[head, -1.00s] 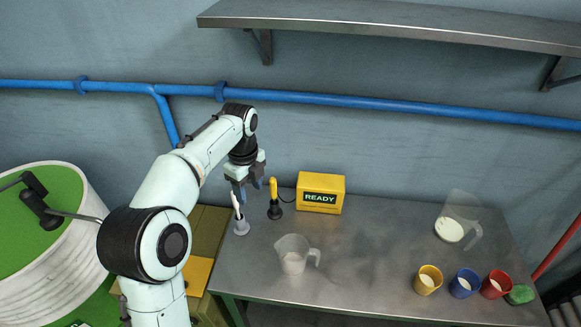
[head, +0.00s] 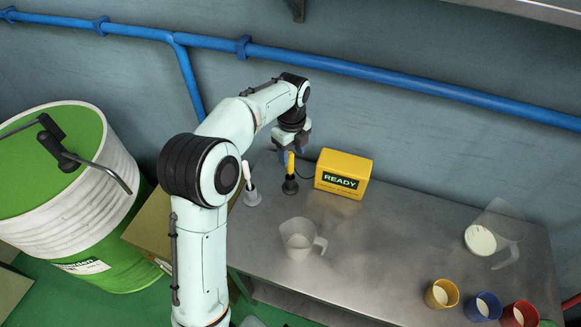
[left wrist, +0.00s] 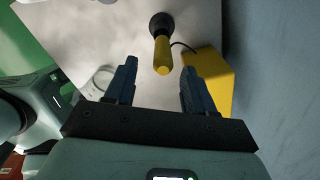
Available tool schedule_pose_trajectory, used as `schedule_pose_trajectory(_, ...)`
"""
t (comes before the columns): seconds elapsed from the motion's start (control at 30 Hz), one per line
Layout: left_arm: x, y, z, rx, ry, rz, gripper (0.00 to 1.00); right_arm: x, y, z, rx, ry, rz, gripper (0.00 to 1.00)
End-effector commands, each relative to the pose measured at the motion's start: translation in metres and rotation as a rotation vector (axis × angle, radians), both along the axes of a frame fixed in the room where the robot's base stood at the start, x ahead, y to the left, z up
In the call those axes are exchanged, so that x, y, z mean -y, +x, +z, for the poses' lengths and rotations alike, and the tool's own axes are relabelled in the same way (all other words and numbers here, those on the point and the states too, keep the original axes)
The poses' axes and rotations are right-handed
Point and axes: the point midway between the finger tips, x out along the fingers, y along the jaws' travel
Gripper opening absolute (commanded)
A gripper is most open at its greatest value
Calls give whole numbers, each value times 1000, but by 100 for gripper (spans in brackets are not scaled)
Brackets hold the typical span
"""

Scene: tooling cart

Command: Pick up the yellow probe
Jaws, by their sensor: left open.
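The yellow probe (head: 291,164) stands upright in a black holder (head: 290,186) on the metal table, left of the yellow READY box (head: 343,174). In the left wrist view the probe (left wrist: 162,56) lies ahead, between the lines of the two fingers and beyond their tips. My left gripper (head: 290,152) is open and empty, above and close to the probe's top; its blue fingers (left wrist: 156,70) are spread wide in the left wrist view. A black cable runs from the holder to the box. My right gripper is not in view.
A white probe (head: 246,172) stands in a grey holder just left. A clear jug (head: 299,240) is in front. Yellow, blue and red cups (head: 441,293) and another jug (head: 485,238) are at the right. A drum (head: 80,190) stands left of the table.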

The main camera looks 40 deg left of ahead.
Motion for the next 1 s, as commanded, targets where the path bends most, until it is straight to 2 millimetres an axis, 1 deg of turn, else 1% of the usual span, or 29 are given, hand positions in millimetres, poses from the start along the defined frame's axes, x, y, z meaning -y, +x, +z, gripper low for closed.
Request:
schedule_pose_trajectory(0.13, -2, 0, -11, -2, 1, 1, 54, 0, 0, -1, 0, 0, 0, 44)
schedule_pose_trajectory(0.3, -7, 2, -37, -2, 0, 1, 54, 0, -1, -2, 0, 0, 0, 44)
schedule_pose_trajectory(0.4, -6, 2, -49, -2, 0, -1, 54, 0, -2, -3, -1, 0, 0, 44)
schedule_pose_trajectory(0.5, -6, 3, -53, 1, 0, 0, 54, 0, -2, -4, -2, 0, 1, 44)
schedule_pose_trajectory(0.7, -6, 3, -53, 2, 0, 0, 54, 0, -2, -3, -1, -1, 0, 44)
schedule_pose_trajectory(0.73, -6, 3, -53, 2, 0, 0, 48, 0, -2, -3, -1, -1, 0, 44)
schedule_pose_trajectory(0.77, -6, 3, -53, 2, 0, 0, 38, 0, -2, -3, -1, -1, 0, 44)
schedule_pose_trajectory(0.8, -6, 3, -53, 2, 0, 0, 25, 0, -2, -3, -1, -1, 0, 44)
schedule_pose_trajectory(0.87, -6, 3, -53, 2, 0, 0, 5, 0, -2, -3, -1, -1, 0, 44)
schedule_pose_trajectory(0.9, -6, 3, -53, 2, 0, 0, 0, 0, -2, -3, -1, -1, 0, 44)
schedule_pose_trajectory(1.0, -6, 3, -53, 2, 1, 0, 0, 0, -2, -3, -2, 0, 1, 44)
